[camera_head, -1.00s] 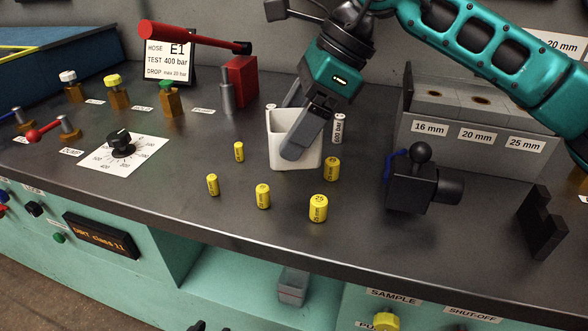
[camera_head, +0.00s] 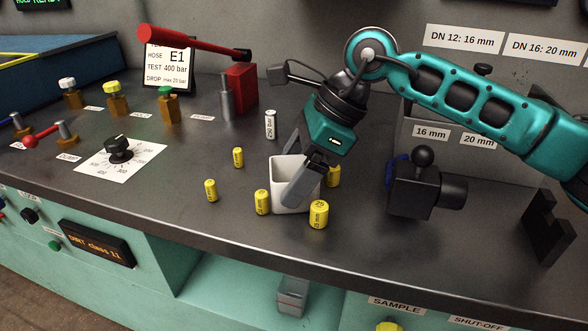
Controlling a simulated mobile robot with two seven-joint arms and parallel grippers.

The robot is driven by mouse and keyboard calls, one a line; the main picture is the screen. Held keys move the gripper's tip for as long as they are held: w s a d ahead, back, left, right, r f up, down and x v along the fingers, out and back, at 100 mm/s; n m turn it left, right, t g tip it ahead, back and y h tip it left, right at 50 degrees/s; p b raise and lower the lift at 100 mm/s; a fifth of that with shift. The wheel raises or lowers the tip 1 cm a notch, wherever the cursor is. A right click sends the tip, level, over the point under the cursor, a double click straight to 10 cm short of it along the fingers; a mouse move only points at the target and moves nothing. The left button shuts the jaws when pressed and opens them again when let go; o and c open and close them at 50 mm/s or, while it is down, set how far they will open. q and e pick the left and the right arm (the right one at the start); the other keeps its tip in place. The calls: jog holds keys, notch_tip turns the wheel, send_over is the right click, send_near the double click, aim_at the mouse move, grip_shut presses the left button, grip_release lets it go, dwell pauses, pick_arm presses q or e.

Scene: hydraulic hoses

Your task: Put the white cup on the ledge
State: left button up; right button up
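The white cup (camera_head: 279,190) is a square, open-topped vessel, upright near the middle of the worktop, among yellow cylinders. My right gripper (camera_head: 298,175) reaches down over it, with one finger across its near side and the other partly hidden behind. It appears shut on the cup. I cannot tell whether the cup's base touches the worktop. No ledge is labelled; a recessed turquoise shelf (camera_head: 235,285) lies below the worktop's front edge. My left gripper is not in view.
Yellow cylinders (camera_head: 318,214) stand close around the cup. A black fitting (camera_head: 410,190) stands to its right, and a white cylinder (camera_head: 270,125) stands behind. A grey container (camera_head: 292,296) sits on the shelf. The worktop left of the front cylinders is clear.

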jog(key=shift+o, duration=0.6)
jog(key=shift+r, duration=0.15)
